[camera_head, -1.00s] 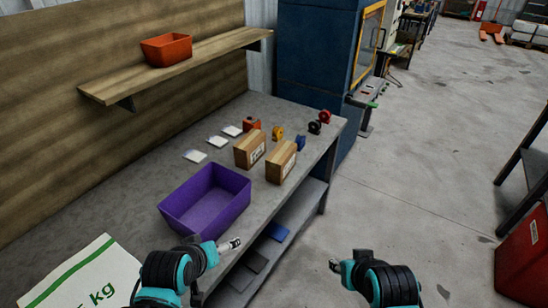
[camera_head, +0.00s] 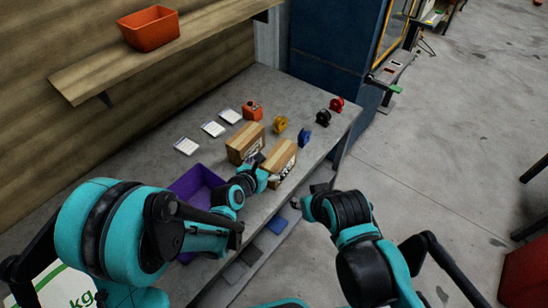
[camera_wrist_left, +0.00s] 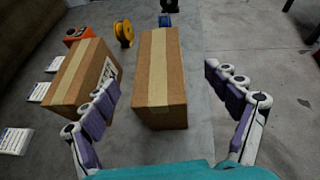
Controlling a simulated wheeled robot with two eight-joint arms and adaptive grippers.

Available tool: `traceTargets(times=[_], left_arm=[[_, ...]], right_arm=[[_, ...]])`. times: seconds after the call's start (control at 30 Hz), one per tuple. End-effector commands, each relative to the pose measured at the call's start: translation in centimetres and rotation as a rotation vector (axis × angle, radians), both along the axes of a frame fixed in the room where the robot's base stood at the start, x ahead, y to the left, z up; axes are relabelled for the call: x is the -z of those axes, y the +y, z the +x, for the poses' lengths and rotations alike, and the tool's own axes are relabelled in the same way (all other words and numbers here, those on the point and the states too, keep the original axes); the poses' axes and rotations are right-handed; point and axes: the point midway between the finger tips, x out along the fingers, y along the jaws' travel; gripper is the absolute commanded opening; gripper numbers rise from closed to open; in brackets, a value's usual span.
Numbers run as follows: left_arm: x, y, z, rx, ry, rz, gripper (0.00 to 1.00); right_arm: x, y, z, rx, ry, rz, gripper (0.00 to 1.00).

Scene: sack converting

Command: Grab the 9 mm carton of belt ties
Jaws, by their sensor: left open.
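Two brown cartons with pale tape stand side by side on the bench: the left carton (camera_head: 246,142) and the right carton (camera_head: 282,160). Their printed sizes are too small to read, so I cannot tell which is the 9 mm one. My left gripper (camera_head: 265,172) is at the near side of the right carton. In the left wrist view its open fingers (camera_wrist_left: 162,78) spread either side of the right carton (camera_wrist_left: 160,75), apart from it; the left carton (camera_wrist_left: 82,75) is beyond the left finger. My right gripper (camera_head: 318,190) is off the bench's front edge, its jaws unclear.
A purple bin (camera_head: 192,184) is partly hidden behind my left arm. Yellow (camera_head: 280,123), blue (camera_head: 304,138) and red (camera_head: 336,103) reels, an orange item (camera_head: 253,110) and white cards (camera_head: 213,129) lie around the cartons. A shelf (camera_head: 190,40) overhangs the back.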

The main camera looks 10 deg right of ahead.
Motion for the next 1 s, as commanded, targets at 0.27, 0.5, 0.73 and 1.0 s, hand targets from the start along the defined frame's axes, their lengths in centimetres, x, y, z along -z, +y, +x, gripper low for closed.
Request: traceTargets(times=[0.27, 0.5, 0.73, 1.0], left_arm=[[1.4, -1.6, 2.0, 0.002, -0.002, 0.003, 0.88], [2.9, -3.7, 4.5, 0.002, -0.002, 0.004, 0.88], [2.9, -4.0, 5.0, 0.001, -0.002, 0.004, 0.88], [2.9, -4.0, 4.9, 0.001, -0.002, 0.005, 0.27]], right_arm=[[1.1, 0.0, 0.0, 0.0, 0.0, 0.0, 0.4], [2.5, 0.0, 0.0, 0.0, 0.0, 0.0, 0.4], [2.4, 0.0, 0.0, 0.0, 0.0, 0.0, 0.4], [2.4, 0.0, 0.0, 0.0, 0.0, 0.0, 0.4]])
